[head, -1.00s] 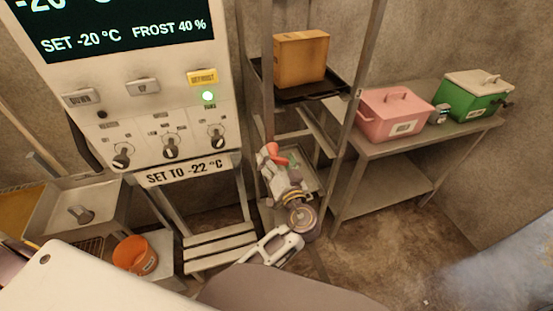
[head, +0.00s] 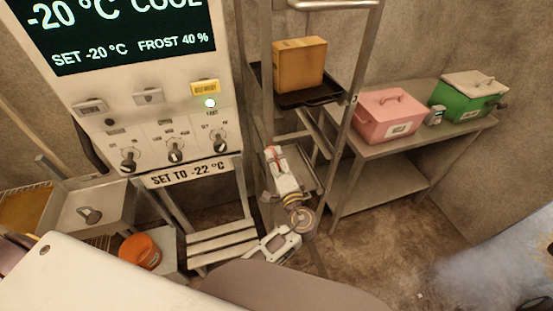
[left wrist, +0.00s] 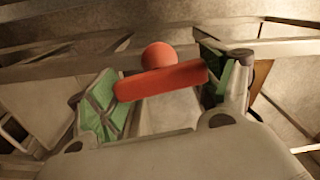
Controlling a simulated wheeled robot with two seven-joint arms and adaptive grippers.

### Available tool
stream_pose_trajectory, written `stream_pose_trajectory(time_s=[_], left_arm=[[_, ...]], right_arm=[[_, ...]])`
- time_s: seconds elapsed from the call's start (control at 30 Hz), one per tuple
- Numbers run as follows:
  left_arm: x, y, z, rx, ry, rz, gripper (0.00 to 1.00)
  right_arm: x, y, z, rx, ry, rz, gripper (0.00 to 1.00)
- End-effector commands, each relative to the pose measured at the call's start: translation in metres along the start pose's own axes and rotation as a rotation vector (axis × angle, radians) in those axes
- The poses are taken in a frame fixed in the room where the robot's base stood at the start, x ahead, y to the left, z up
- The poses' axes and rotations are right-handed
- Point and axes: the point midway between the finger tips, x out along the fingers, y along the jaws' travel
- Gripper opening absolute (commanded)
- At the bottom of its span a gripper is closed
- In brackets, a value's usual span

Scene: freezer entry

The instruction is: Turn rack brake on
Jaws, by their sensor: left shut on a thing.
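The rack (head: 266,45) is a tall metal frame with shelves, in the middle of the head view. A red brake lever (left wrist: 160,80) with a round knob (left wrist: 158,55) lies crosswise between the green finger pads in the left wrist view. My left gripper (left wrist: 160,88) is shut on this lever. In the head view my left gripper (head: 275,155) is low at the rack, and only a little red shows at its fingers. The lever's mount is hidden. My right gripper is in neither view.
A control panel (head: 150,110) with knobs and a lit green lamp stands left of the rack. A brown box (head: 300,65) sits on the rack's dark tray. A table (head: 420,138) at right bears pink and green boxes. An orange bucket (head: 140,252) stands low left. Floor at right is clear.

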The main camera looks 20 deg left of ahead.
Motion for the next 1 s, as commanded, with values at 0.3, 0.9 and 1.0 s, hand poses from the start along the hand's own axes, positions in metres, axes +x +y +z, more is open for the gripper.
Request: stream_pose_trajectory(time_s=[0.3,0.9,1.0], left_arm=[[-0.001,0.000,-0.001,0.170,0.001,0.002,0.56],[-0.001,0.002,0.000,0.210,0.002,0.001,0.85],[-0.001,0.002,0.000,0.209,0.002,0.001,0.98]], right_arm=[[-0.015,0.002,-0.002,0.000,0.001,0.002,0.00],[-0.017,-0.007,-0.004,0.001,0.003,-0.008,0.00],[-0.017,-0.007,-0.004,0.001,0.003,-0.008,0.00]])
